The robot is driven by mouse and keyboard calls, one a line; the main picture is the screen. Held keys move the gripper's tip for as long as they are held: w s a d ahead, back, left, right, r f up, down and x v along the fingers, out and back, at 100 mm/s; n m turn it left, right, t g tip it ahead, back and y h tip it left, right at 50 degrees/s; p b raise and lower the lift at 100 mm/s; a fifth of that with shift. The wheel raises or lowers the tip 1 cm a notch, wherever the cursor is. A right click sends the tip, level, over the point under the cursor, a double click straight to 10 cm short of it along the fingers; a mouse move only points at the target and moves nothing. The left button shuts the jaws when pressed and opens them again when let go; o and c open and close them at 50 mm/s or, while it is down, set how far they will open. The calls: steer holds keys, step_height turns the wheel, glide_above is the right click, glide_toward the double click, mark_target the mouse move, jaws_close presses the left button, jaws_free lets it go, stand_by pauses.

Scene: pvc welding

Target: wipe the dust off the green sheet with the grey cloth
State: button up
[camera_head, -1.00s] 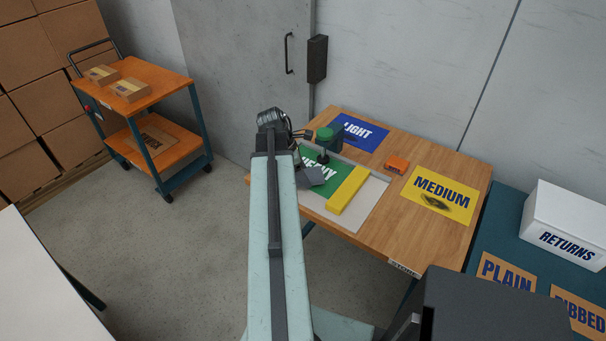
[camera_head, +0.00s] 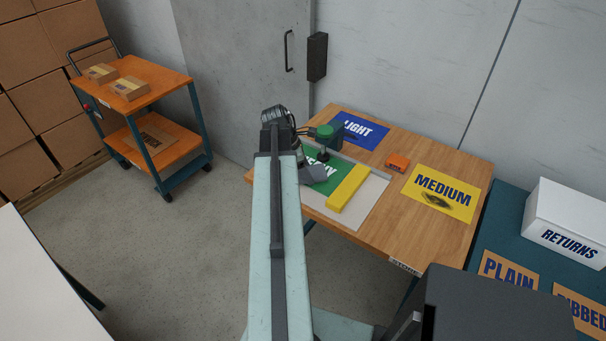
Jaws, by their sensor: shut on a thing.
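The green sheet (camera_head: 332,159) lies on a pale board on the wooden table, its dark lettering partly hidden by my arm and the cloth. The grey cloth (camera_head: 318,173) is at the green sheet's lower left part, over its lettering. My gripper (camera_head: 302,163) is at the end of my arm, shut on the cloth and mostly hidden behind the arm. I cannot tell whether the cloth presses on the sheet. No dust can be made out on the visible green.
A yellow bar (camera_head: 348,188) lies along the green sheet's right side. A green-topped clamp (camera_head: 325,133) stands at its back edge. A small orange block (camera_head: 397,163), a blue LIGHT sheet (camera_head: 362,130) and a smudged yellow MEDIUM sheet (camera_head: 455,188) lie on the table (camera_head: 385,235).

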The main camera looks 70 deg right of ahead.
steer(key=shift+s+d+r, duration=0.1)
steer(key=shift+s+d, duration=0.05)
steer(key=shift+d, duration=0.4)
steer(key=shift+s+d, duration=0.1)
steer(key=shift+d, duration=0.45)
steer(key=shift+f, duration=0.25)
steer(key=shift+a+r, duration=0.1)
steer(key=shift+w+a+r, duration=0.1)
steer(key=shift+w+a, duration=0.15)
steer(key=shift+a, duration=0.75)
steer(key=shift+w+a, duration=0.25)
steer(key=shift+a, duration=0.7)
steer(key=shift+w+d, duration=0.2)
steer(key=shift+w, duration=0.45)
steer(key=shift+w+d, duration=0.15)
steer(key=shift+w, duration=0.45)
steer(key=shift+s+d, duration=0.3)
steer(key=shift+d, duration=0.75)
steer(key=shift+s+d, duration=0.25)
steer(key=shift+d, duration=0.75)
steer(key=shift+f, duration=0.2)
steer(key=shift+a+b, duration=0.15)
steer(key=shift+b, duration=0.15)
